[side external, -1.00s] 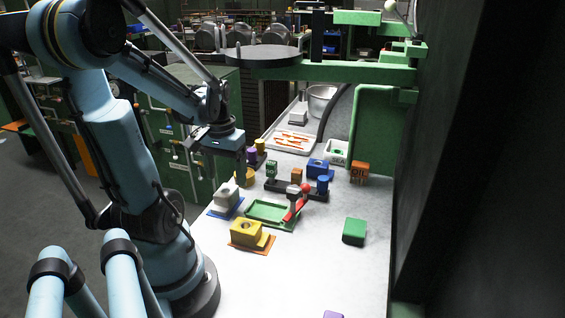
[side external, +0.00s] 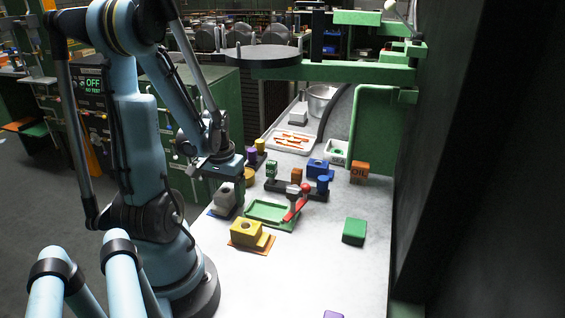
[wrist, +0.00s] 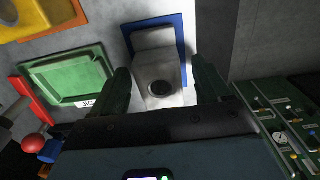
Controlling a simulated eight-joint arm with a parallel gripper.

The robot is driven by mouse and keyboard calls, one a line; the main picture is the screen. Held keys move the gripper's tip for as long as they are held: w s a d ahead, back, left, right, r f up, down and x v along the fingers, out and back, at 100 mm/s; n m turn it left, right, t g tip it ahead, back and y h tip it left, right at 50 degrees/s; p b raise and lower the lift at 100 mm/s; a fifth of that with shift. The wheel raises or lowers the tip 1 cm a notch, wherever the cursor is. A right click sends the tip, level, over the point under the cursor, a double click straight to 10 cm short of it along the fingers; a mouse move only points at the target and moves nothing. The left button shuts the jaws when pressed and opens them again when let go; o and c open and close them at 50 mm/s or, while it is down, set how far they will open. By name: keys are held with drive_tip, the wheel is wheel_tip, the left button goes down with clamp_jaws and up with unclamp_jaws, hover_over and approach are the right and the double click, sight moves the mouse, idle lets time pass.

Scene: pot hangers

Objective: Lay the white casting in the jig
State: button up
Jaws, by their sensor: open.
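The white casting (side external: 223,197) is a pale block with a raised part and a dark round hole on top. It sits on a blue mat (side external: 213,213) at the table's left edge. In the wrist view the casting (wrist: 158,75) lies between the two fingers of my open gripper (wrist: 166,82), with a gap showing on each side. In the side view my gripper (side external: 228,190) is low at the casting and partly hides it. The jig (side external: 266,211) is a green shallow tray with a red-handled clamp (side external: 296,208), right of the casting, and it is empty.
A yellow casting (side external: 246,233) on an orange mat stands in front of the jig. A dark rack (side external: 285,187) with coloured blocks is behind it. A green block (side external: 354,231) lies to the right.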

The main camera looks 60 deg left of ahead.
drive_tip(key=shift+c, duration=0.2)
drive_tip(key=c, duration=1.2)
drive_tip(key=shift+r, duration=0.15)
